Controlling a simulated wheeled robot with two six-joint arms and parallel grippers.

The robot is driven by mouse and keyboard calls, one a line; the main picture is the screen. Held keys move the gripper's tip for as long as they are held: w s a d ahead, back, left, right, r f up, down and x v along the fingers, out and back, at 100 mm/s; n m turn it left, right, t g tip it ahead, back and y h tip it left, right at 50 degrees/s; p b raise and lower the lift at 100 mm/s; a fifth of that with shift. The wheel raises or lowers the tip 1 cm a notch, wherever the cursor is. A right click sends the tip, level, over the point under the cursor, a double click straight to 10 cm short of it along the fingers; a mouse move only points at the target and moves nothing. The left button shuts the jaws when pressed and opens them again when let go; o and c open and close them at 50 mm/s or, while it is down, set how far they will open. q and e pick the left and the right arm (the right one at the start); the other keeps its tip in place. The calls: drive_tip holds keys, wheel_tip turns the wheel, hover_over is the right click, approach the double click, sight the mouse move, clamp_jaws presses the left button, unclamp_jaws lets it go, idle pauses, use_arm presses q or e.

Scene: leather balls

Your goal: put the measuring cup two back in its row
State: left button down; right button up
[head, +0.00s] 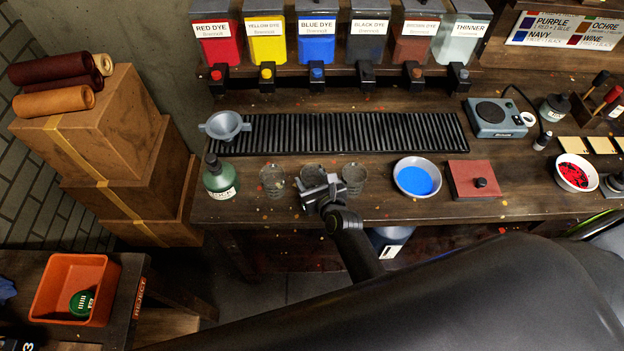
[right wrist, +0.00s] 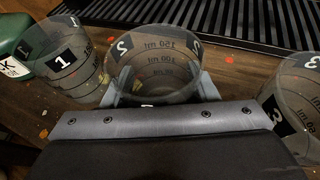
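Measuring cup two (right wrist: 152,62) is a clear cup with a "2" label and ml marks. It stands between cup one (right wrist: 72,58) and cup three (right wrist: 296,100) in the right wrist view. In the head view, cup two (head: 312,173) is partly hidden by my right gripper (head: 320,187), with cup one (head: 272,181) left and cup three (head: 354,179) right. My right gripper's fingers (right wrist: 157,90) lie on either side of cup two, close to its wall. Whether they press on it I cannot tell. My left gripper is not in view.
A green bottle (head: 220,179) stands left of the cups, and a blue dye bowl (head: 417,178) and a red box (head: 477,180) to the right. A ribbed black mat (head: 350,133) with a grey funnel (head: 225,125) lies behind them.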

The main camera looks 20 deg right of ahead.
drive_tip(key=o, duration=0.4)
drive_tip(key=shift+r, duration=0.25)
drive_tip(key=p+v, duration=0.1)
drive_tip(key=v, duration=0.6)
drive_tip(key=shift+s, duration=0.25)
